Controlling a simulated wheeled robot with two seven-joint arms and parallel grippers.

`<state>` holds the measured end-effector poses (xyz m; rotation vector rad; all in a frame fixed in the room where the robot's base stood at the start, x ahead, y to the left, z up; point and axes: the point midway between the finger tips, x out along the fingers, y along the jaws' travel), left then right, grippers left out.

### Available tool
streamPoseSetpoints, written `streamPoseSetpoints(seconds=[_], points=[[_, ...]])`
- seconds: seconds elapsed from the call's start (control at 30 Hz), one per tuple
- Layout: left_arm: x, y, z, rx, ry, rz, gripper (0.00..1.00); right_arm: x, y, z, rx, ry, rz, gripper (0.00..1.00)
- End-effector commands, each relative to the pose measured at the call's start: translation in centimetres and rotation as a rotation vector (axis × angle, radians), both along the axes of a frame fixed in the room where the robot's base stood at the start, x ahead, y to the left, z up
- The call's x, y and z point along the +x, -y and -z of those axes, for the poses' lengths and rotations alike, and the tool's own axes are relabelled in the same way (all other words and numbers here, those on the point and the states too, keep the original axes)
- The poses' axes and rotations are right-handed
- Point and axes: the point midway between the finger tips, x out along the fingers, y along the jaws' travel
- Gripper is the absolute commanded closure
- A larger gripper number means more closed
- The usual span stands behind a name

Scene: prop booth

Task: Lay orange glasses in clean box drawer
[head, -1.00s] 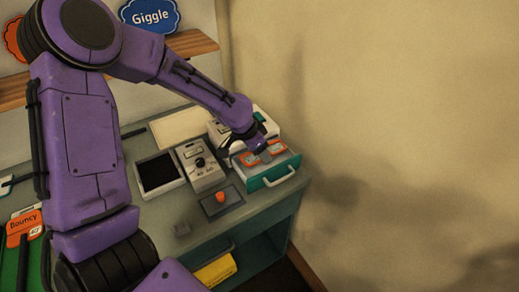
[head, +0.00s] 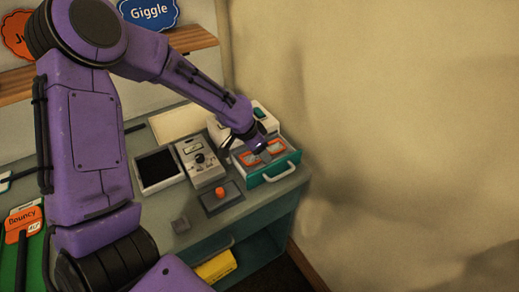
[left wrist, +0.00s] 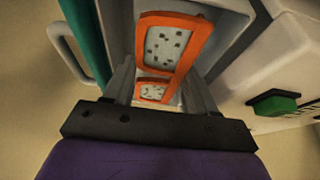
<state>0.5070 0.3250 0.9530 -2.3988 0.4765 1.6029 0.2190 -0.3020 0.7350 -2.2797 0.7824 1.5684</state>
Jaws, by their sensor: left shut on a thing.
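The orange glasses (head: 276,147) have square lenses and sit inside the pulled-out drawer (head: 284,169) with a teal front and a pale handle. My left gripper (head: 262,151) reaches down into the drawer and is shut on the glasses. In the left wrist view the glasses (left wrist: 178,45) lie between the fingers of my left gripper (left wrist: 158,85), with one lens beyond the fingertips and part of the other near the palm. Whether they touch the drawer floor is unclear. The white clean box (head: 259,116) stands behind the drawer. My right gripper is not in view.
A grey device with a dial (head: 200,160), a dark-screened tray (head: 158,169) and an orange button on a dark base (head: 220,192) stand left of the drawer. A green button (left wrist: 274,102) is on the box. A wall is close on the right.

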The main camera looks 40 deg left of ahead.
Motion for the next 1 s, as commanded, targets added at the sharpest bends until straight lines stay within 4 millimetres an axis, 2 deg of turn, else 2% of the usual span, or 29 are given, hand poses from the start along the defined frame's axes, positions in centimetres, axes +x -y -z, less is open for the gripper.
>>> streamPoseSetpoints(seconds=[1.0], points=[[0.0,0.0,1.2,0.000,0.000,0.000,0.73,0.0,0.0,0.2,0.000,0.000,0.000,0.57]])
